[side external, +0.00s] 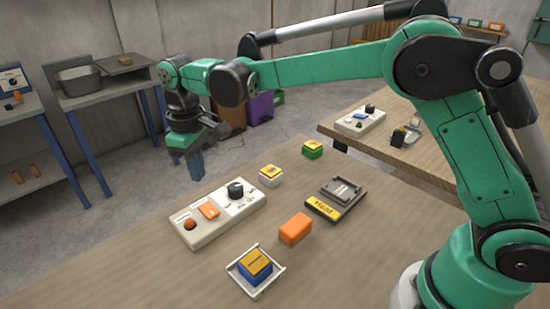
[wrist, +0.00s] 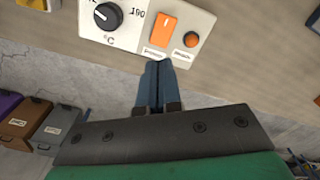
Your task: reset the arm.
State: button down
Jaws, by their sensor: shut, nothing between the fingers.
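My green arm reaches over the wooden table from the right in the side external view. My gripper (side external: 196,165) hangs fingers-down just past the table's far left edge, beyond the control panel, holding nothing. In the wrist view my gripper (wrist: 153,75) shows its two blue fingers pressed together, with the tips beside the panel's edge. The white control panel (side external: 222,221) has a black knob, an orange rocker switch and an orange round button. It also shows at the top of the wrist view (wrist: 195,14).
On the table (side external: 180,270) are an orange block (side external: 295,229), a blue-and-yellow block (side external: 254,267) in a white tray (side external: 274,276), a grey device (side external: 340,190), and white (side external: 270,180) and green (side external: 312,152) blocks with yellow tops. A second table (side external: 430,160) stands behind. Coloured bins (side external: 260,108) are on the floor.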

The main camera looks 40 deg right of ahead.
jog(key=s+d+r+m+t, duration=0.3)
jog(key=s+d+r+t, duration=0.1)
jog(key=s+d+r, duration=0.3)
jog(key=s+d+f+m+t, duration=0.3)
jog(key=s+d, duration=0.2)
jog(key=s, duration=0.3)
jog(key=shift+d+f, duration=0.25)
jog(key=shift+f, duration=0.1)
jog(key=w+a+r+n+g, duration=0.4)
jog(key=w+a+n+g, duration=0.3)
jog(key=w+a+n, duration=0.5)
jog(key=shift+w+a+n, duration=0.35)
jog(key=shift+w+n, duration=0.1)
jog(key=shift+n, duration=2.55)
